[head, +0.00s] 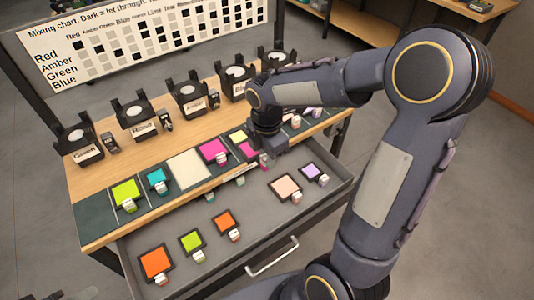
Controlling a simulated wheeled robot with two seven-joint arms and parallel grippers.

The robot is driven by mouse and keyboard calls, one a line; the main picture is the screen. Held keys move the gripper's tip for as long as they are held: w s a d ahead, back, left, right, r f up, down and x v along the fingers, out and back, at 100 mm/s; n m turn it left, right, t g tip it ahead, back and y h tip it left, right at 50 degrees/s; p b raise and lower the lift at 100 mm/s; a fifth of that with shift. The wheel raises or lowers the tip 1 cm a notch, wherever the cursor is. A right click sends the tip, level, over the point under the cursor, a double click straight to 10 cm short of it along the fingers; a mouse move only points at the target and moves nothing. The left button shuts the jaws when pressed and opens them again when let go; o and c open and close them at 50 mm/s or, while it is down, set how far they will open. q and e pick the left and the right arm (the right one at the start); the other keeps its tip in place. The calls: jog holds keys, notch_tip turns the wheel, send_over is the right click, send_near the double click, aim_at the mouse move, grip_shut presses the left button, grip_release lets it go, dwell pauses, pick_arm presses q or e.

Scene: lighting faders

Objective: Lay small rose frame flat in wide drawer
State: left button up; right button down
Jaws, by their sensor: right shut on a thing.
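The small rose frame (247,150), magenta in a dark border, is at the front right part of the table's dark strip. My right gripper (264,153) is shut at its right side, by a small pale tag, and partly hides it; whether it touches the strip is unclear. The wide drawer (225,262) is pulled out below the table front. It holds orange (155,262), green (191,240), smaller orange (226,222), peach (286,187) and lavender (311,172) frames. Only dark parts, perhaps of my left gripper, show at the bottom left edge.
A larger magenta frame (212,149), a yellow (238,135), a teal (157,179) and a lime frame (126,193) lie on the strip. Several black lamps (136,121) stand behind. The drawer's middle has bare floor. Its handle (272,258) sticks out in front.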

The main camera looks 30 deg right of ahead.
notch_tip(320, 180, down, 29)
jog(key=b, duration=2.2)
jog(key=shift+f, duration=0.2)
jog(key=shift+f+b, duration=0.95)
jog(key=shift+f, duration=0.4)
jog(key=c, duration=1.7)
grip_release()
jog(key=o, duration=0.5)
jog(key=shift+o, duration=0.2)
notch_tip(320, 180, up, 15)
jog(key=p, duration=0.8)
jog(key=shift+p, duration=0.4)
